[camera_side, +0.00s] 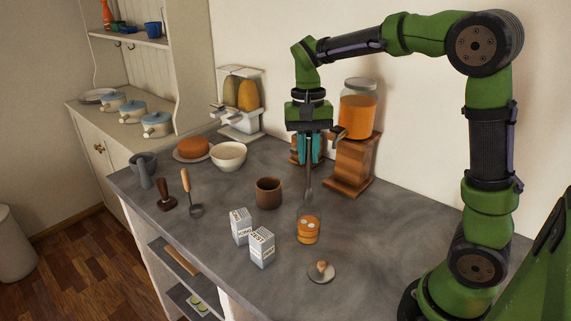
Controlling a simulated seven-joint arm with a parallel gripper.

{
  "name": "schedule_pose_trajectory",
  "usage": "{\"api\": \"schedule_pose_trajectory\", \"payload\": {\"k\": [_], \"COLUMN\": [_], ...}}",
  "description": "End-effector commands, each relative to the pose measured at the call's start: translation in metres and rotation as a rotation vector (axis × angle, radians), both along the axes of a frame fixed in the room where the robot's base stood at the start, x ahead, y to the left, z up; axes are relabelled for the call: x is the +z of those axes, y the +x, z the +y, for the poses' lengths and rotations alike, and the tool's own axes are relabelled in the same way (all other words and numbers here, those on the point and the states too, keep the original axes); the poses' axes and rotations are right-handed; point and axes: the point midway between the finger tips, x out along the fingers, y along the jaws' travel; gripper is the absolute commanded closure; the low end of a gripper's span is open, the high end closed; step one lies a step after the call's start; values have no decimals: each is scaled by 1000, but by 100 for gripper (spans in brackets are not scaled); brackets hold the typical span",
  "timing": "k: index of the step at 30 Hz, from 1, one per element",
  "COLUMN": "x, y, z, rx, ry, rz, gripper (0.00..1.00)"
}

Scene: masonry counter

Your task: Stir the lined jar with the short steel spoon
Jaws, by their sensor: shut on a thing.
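My gripper (309,160), with teal fingers, is shut on the short steel spoon (308,178) at the right of the counter's middle.
An orange item (308,231) and two printed boxes (262,248) stand in front. A wooden-handled utensil (187,186) and white bowl (228,156) are left. A wooden stand with an orange-filled dispenser (358,113) is close behind my gripper.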

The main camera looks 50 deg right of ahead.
Motion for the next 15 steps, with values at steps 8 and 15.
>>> {"api": "schedule_pose_trajectory", "payload": {"k": [8,15], "x": [-23,-42], "y": [-1,-2], "z": [0,1], "rx": [0,0], "ry": [1,0], "rz": [2,1], "gripper": [100,100]}}
